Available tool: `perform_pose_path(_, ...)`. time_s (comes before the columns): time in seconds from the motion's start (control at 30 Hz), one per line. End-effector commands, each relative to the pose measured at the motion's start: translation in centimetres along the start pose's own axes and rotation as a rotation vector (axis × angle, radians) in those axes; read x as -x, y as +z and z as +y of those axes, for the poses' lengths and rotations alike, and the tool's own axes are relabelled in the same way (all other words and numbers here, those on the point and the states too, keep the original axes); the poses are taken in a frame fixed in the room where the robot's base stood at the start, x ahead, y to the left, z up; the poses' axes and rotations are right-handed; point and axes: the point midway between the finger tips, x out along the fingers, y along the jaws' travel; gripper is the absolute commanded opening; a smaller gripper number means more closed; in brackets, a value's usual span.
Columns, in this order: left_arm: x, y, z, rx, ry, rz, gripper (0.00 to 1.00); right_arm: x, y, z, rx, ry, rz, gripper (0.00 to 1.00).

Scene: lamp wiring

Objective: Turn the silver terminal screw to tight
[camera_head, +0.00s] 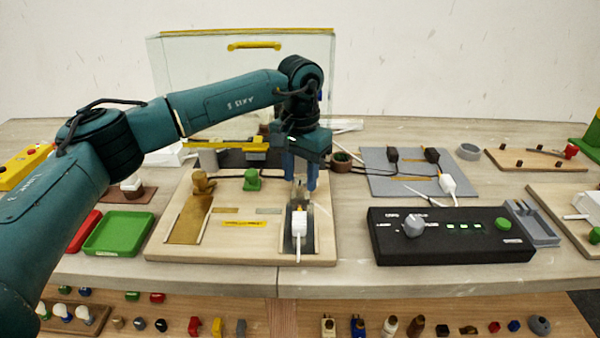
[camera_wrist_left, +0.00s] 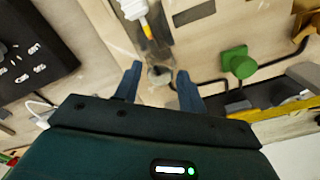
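The silver terminal screw (camera_wrist_left: 160,73) shows between and just beyond my left fingertips in the left wrist view. In the head view the silver terminal (camera_head: 300,193) is partly hidden by the fingers, on the right of the wooden wiring board (camera_head: 265,252). My left gripper (camera_head: 300,180) points down above it. Its two blue fingers are apart, with a gap on both sides of the screw in the wrist view (camera_wrist_left: 158,84). I cannot tell whether they touch it or how tight it is. A white-sleeved wire end (camera_head: 299,222) lies in the dark channel in front of the terminal. My right gripper is not in view.
A brass terminal (camera_head: 203,183) and a green knob (camera_head: 251,180) stand on the board left of my gripper. A black control box (camera_head: 450,248) sits to the right, a green tray (camera_head: 118,234) to the left. A clear panel (camera_head: 200,75) stands behind.

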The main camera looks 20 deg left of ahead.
Motion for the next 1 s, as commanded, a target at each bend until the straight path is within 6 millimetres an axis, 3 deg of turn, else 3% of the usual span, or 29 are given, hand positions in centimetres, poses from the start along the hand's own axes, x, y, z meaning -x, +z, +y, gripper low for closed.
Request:
perform_pose_path(0.1,0.0,0.0,0.0,0.001,0.000,0.000,0.50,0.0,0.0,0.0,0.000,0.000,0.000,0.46)
perform_pose_path(0.47,0.9,-0.1,0.0,0.002,0.000,0.002,0.50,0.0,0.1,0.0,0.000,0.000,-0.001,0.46)
perform_pose_path(1.0,11.5,0.0,0.0,0.002,0.000,0.001,0.50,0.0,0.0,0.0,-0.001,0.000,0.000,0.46)
